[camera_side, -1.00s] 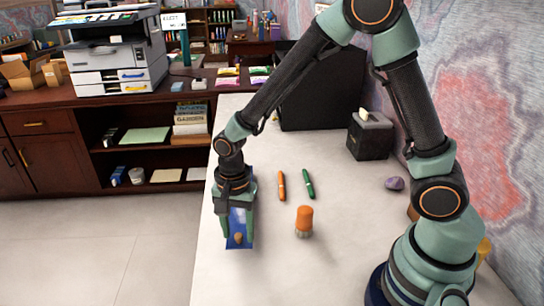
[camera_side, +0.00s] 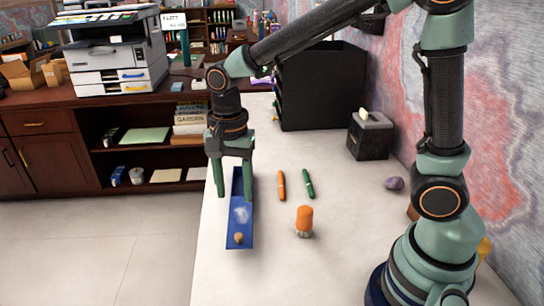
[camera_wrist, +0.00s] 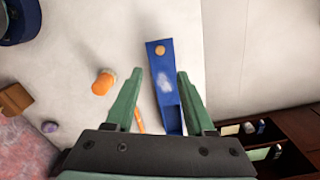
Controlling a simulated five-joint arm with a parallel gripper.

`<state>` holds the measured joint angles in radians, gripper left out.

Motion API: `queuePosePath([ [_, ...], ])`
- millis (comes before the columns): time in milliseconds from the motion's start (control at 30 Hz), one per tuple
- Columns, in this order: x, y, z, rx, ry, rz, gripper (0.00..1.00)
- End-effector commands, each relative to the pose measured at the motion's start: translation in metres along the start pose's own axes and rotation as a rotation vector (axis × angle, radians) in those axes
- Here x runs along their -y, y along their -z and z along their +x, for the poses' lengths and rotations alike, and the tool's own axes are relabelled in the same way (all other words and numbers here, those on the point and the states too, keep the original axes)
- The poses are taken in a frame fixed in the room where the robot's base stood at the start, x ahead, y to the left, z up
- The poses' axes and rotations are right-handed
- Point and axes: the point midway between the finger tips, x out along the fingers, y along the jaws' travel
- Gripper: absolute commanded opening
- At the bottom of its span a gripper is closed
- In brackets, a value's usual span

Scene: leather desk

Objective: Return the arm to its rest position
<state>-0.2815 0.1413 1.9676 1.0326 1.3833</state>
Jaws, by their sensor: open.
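My gripper (camera_side: 233,182) points down above the far part of a long blue tray (camera_side: 231,226), its two green fingers apart with nothing between them. The wrist view also shows the open gripper (camera_wrist: 161,74), with the tray (camera_wrist: 172,103) lying beyond and between the fingers. The tray is near the desk's left edge in the side view. It holds a small brown-orange piece (camera_side: 238,238) at its near end and has a whitish patch in its middle. My arm is raised and stretched out from its base at the right.
An orange pen (camera_side: 281,186), a green pen (camera_side: 308,184) and an orange-topped jar (camera_side: 304,217) stand or lie right of the tray. A dark box (camera_side: 369,140), a purple stone (camera_side: 394,183) and a black organizer (camera_side: 325,92) are farther right and back. The near desk is clear.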

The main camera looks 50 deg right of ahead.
Motion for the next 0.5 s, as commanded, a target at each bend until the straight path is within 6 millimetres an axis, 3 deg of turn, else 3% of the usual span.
queuePosePath([
  [267,-0.009,0.009,-0.015,-0.014,0.050,-0.099,0.54],
  [500,-0.047,0.034,-0.055,-0.115,0.190,-0.460,0.54],
])
